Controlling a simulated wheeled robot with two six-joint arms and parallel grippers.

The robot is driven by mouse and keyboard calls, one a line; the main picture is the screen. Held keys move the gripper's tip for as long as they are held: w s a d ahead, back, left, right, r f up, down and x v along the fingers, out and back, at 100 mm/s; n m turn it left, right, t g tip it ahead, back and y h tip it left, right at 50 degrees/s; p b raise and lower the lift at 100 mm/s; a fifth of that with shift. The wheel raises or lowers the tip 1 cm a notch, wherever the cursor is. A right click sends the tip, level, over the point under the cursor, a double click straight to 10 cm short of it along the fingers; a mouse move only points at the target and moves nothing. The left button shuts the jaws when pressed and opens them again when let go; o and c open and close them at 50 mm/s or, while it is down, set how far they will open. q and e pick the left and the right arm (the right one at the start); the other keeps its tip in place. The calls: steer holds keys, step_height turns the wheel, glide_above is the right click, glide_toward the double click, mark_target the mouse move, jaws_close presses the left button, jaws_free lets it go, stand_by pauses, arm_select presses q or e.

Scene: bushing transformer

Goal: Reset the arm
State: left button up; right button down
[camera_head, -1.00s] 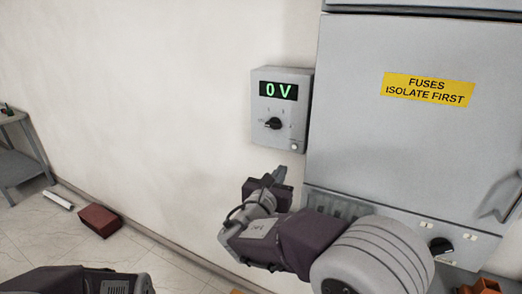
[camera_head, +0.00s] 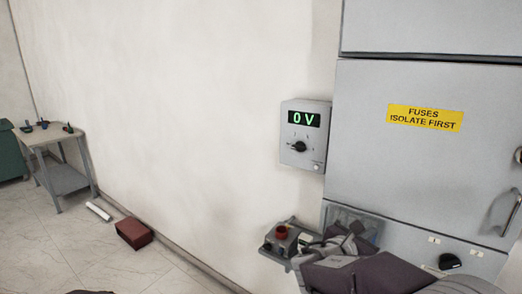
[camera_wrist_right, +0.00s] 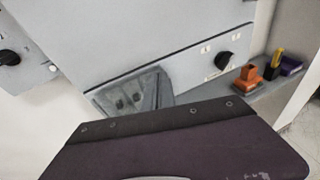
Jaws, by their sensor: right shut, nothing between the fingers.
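My right arm comes in at the bottom right of the head view. Its gripper (camera_head: 342,241) is low in front of the grey cabinet (camera_head: 390,160), shut and empty, beside the control box with a red button (camera_head: 282,240). The fingertips are hard to make out against the cabinet. In the right wrist view a dark purple part of my arm fills the bottom. My left gripper is not in view; only a dark sliver shows at the bottom left edge.
A grey meter box (camera_head: 305,135) on the wall reads 0 V. The cabinet carries a yellow fuse label (camera_head: 425,117) and a black knob (camera_head: 449,261). A red-brown box (camera_head: 134,233) and white roll (camera_head: 98,211) lie on the floor. A table (camera_head: 60,165) stands left.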

steer(key=s+d+f+m+g+y, duration=0.1)
steer(key=s+d+f+m+g, duration=0.25)
steer(key=s+f, duration=0.25)
steer(key=s+d+f+m+g+y, duration=0.1)
steer(key=s+d+f+m+g, duration=0.1)
steer(key=s+f+m+g, duration=0.3)
steer(key=s+a+f+m+g+y, duration=0.2)
steer(key=s+a+f+m+y, duration=0.4)
steer(key=s+f, duration=0.4)
steer(key=a+f+m+t+y, duration=0.1)
steer(key=a+m+y, duration=0.3)
steer(key=a+m, duration=0.5)
steer(key=shift+w+f+m, duration=0.25)
steer(key=shift+f+m, duration=0.65)
steer(key=shift+m, duration=0.25)
steer(key=shift+s+t, duration=0.1)
steer(key=shift+t, duration=0.15)
